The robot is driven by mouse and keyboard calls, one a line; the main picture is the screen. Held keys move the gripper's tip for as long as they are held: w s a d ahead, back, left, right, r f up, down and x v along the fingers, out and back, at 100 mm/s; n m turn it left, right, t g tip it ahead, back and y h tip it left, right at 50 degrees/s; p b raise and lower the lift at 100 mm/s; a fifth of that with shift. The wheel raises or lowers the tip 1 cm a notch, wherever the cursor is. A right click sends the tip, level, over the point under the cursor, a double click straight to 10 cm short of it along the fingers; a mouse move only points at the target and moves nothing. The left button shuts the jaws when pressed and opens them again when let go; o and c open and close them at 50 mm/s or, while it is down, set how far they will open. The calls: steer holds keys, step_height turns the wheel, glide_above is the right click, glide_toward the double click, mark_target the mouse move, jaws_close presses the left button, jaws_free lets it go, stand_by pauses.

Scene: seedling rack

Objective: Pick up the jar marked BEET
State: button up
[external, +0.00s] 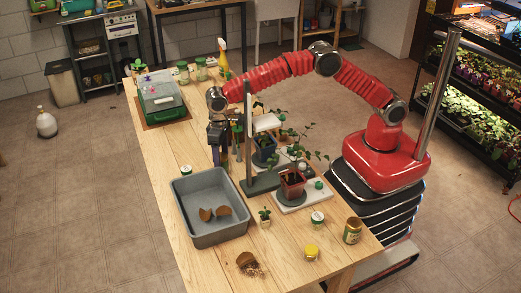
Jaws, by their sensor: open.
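Several jars stand on the wooden table, and their markings are too small to read, so I cannot tell which one is marked BEET. Two green-and-white jars (201,69) stand at the far end. A gold-lidded jar (352,231) stands at the near right corner, with a yellow-lidded jar (311,251) to its left and a small white-and-green jar (317,219) behind. Another small jar (186,170) is by the grey tub's far edge. My gripper (219,158) is open and points down over the table's middle, behind the tub, apart from the near jars.
A grey tub (190,230) holding broken brown pot pieces takes up the near left. A dark upright stand (248,150) and potted plants (291,186) crowd the space right of my gripper.

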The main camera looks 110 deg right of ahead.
steer(key=shift+f, duration=1.95)
steer(key=shift+c, duration=0.4)
steer(key=c, duration=1.1)
